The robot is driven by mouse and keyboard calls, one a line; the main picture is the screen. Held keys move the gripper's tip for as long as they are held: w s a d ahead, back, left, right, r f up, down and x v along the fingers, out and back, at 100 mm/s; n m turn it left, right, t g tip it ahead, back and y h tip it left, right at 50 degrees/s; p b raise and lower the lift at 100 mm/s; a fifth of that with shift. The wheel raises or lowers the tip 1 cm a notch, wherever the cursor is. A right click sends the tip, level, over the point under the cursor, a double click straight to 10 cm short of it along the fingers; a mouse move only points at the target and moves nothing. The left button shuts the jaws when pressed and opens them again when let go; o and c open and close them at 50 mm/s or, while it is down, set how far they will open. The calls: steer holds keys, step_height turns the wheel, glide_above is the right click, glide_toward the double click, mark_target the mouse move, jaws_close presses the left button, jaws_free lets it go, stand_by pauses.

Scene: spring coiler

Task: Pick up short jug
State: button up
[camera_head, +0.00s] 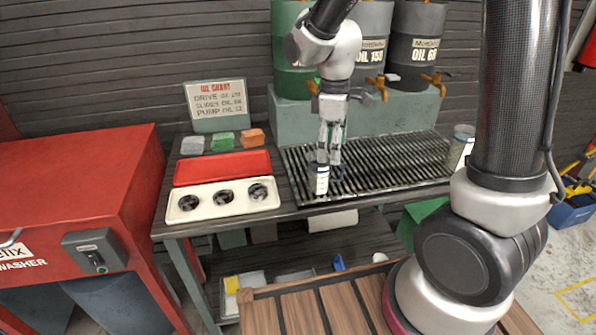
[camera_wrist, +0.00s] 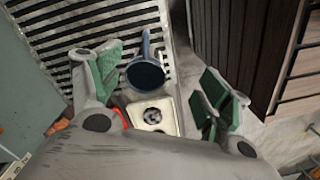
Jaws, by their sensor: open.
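A small jug with a white body (camera_head: 322,182) and blue trim stands near the front edge of the slatted grate. In the wrist view its dark round opening (camera_wrist: 146,75) shows from above, with a blue rim and a handle pointing up the picture. My gripper (camera_head: 328,158) points down over this jug, its fingers hiding part of it in the head view. In the wrist view my gripper (camera_wrist: 162,84) is open, with green-padded fingers left and right of the jug's opening. I cannot tell whether they touch it.
A white tray with three dark cups (camera_head: 180,213) lies left of the grate (camera_head: 400,163). A red tray (camera_head: 222,168) is behind it. Another pale container (camera_head: 463,146) stands at the grate's right end. Oil drums with taps (camera_head: 415,45) stand behind.

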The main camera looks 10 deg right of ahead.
mark_target(322, 165)
steer(key=f+n, duration=0.1)
steer(key=f, duration=0.1)
steer(key=w+a+f, duration=0.1)
steer(key=f, duration=0.2)
steer(key=w+f+n, duration=0.1)
steer(key=f, duration=0.1)
steer(key=shift+w+a+f+n+t, duration=0.15)
steer(key=shift+a+n+t, duration=0.15)
steer(key=shift+a, duration=0.05)
steer(key=c, duration=1.2)
